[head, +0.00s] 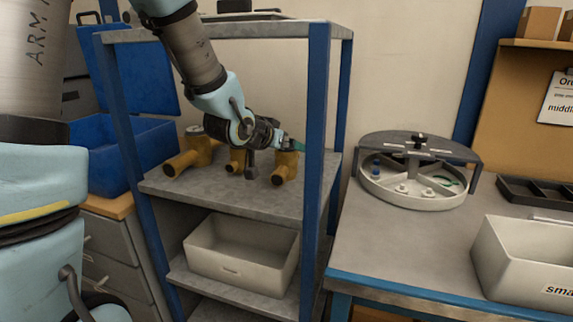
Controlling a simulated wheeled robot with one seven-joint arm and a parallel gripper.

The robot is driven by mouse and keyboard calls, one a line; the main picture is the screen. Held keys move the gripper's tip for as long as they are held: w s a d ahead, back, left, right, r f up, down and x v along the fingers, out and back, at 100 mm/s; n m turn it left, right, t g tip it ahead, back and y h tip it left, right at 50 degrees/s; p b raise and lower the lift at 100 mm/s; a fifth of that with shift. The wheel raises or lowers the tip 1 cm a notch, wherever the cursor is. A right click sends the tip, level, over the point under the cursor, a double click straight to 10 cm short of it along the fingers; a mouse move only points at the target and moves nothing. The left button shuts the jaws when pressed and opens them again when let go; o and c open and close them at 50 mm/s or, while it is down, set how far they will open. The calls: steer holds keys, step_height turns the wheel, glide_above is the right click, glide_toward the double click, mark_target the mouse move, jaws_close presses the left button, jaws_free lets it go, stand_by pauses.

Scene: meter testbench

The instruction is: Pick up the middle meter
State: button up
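Three brass-coloured meters stand in a row on the shelf. The left meter (190,158) is the largest in view. The middle meter (236,161) is partly hidden behind my wrist. The right meter (285,170) is at the right, near the blue post. My gripper (286,143) reaches in above the shelf, over the middle and right meters, with a greenish tip at its right end. Its fingers are small and overlap the meters, so I cannot tell whether they are open or touch anything.
Blue posts (317,150) frame the grey shelf (215,190). An empty bin (240,255) sits on the level below. A blue case (135,155) stands at left. On the right bench are a round divided tray (411,201) under a dark cover and a white bin (520,260).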

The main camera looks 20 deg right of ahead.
steer(key=shift+c, duration=0.4)
jaws_close()
stand_by(0.4)
steer(key=shift+r, duration=0.1)
